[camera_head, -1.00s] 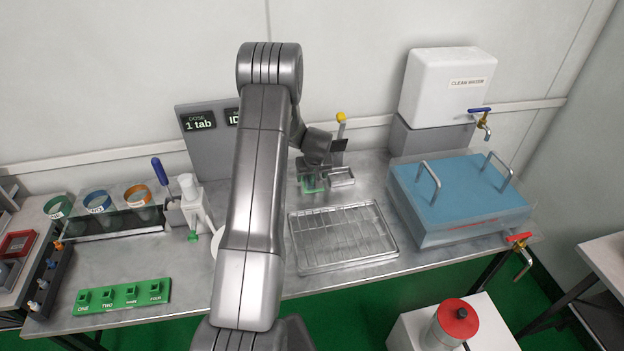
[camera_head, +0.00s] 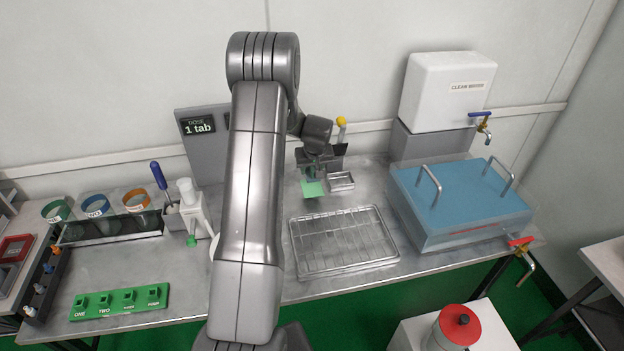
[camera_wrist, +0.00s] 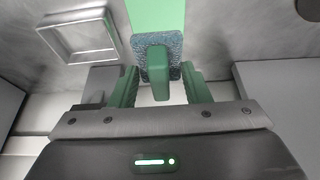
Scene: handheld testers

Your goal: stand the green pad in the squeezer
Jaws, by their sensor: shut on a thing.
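My gripper (camera_head: 313,172) is at the back of the bench, above a flat green square (camera_head: 312,189). In the wrist view its green fingers (camera_wrist: 160,85) stand either side of a green block that carries a speckled blue-grey pad (camera_wrist: 178,50), and I take this as the held green pad. Dark slivers show between block and fingers, so the contact itself is unclear. The green square shows as a strip (camera_wrist: 155,14) beyond the pad. A yellow-knobbed lever (camera_head: 341,122) stands just right of my gripper. It may belong to the squeezer, whose body is largely hidden.
A small metal tray (camera_head: 341,180) lies right of the green square and also shows in the wrist view (camera_wrist: 112,45). A wire rack tray (camera_head: 343,268) lies in front. The blue-lidded tank (camera_head: 460,188) stands right. A white dispenser (camera_head: 196,212) stands left of my arm.

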